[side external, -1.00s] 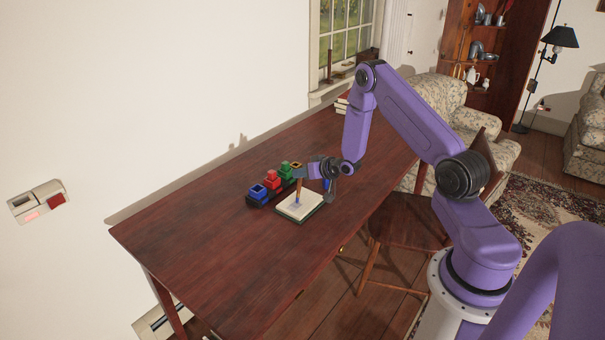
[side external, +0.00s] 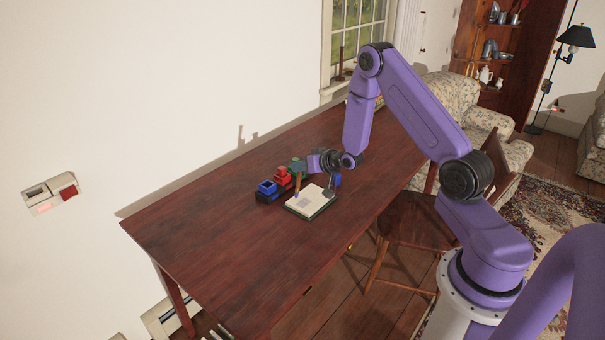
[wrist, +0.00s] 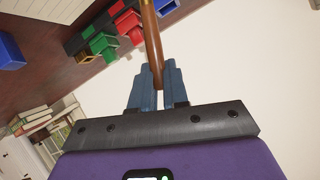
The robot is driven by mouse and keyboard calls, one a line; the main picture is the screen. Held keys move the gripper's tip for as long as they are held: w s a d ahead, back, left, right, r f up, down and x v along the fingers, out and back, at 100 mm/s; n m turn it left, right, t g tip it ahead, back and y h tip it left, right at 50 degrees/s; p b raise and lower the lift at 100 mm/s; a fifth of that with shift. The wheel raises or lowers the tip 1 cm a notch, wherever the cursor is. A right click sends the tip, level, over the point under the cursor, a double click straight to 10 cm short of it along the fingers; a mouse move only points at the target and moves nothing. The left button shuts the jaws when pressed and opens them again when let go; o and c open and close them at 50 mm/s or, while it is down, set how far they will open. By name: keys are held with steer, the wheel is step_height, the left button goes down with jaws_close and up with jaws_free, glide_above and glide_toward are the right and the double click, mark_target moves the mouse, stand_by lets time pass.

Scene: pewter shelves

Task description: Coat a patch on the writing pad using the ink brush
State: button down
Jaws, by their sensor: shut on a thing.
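The ink brush (wrist: 151,35) has a brown handle, and my gripper (wrist: 157,82) is shut on it. In the side external view my gripper (side external: 306,167) holds the brush (side external: 298,183) close to upright above the writing pad (side external: 318,206). The pad lies open on the table with cream pages and a dark edge. A small grey-blue patch shows on its page, left of the middle. The brush tip is low at the pad's left part; I cannot tell whether it touches the page.
A dark rack holds a blue pot (side external: 267,187), a red pot (side external: 282,175) and a green pot (side external: 298,164) behind the pad. A blue block (wrist: 10,50) lies on the other side. The wooden table (side external: 215,235) is clear toward its near-left end.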

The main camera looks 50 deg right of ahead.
steer(key=shift+r, duration=2)
steer(key=shift+s+a, duration=0.1)
steer(key=shift+s, duration=0.1)
steer(key=f, duration=0.2)
steer(key=d+f, duration=0.1)
steer(key=f, duration=0.5)
steer(key=shift+d, duration=2.85)
steer(key=shift+a, duration=3.35)
step_height(320, 180, up, 8)
